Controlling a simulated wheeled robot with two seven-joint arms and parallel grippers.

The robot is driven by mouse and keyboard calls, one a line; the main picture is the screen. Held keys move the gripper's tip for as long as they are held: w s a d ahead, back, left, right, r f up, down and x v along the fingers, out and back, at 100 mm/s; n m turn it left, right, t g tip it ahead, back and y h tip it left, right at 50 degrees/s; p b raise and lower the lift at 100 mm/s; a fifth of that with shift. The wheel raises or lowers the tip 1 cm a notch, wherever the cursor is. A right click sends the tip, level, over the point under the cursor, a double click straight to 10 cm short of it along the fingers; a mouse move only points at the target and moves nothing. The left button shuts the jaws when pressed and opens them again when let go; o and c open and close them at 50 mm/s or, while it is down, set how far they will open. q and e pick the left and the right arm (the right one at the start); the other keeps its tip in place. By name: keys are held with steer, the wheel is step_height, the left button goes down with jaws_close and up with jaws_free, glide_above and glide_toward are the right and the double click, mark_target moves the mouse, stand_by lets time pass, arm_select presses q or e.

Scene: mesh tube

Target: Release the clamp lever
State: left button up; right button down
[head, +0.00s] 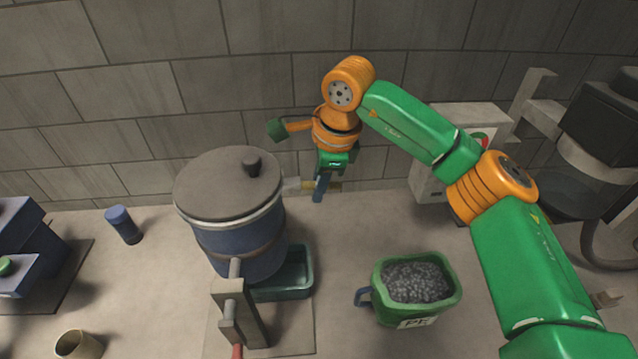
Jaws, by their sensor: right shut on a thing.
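A blue drum (245,240) with a grey lid (228,183) stands on the bench at left centre. A short pale fitting with a brass-coloured part (308,185) sticks out from its right side. A blue lever (319,189) stands nearly upright at this fitting. My right gripper (325,172) reaches down from above and is shut on the upper end of the blue lever. The fingertips are small and partly hidden by the wrist. My left gripper is not in view.
A grey post (240,312) with a red-tipped part (237,351) stands in front of the drum. A teal tray (296,277) lies under the drum. A green jug of dark granules (415,283) stands right of centre. A white box (455,140) is behind my right arm.

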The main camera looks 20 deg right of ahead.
steer(key=c, duration=0.8)
jaws_free()
steer(key=shift+f, duration=0.1)
steer(key=shift+r, duration=0.2)
steer(key=b+v, duration=0.1)
steer(key=v, duration=0.5)
steer(key=shift+s+r+b, duration=0.15)
steer(key=shift+r+b, duration=0.2)
steer(key=shift+b, duration=0.05)
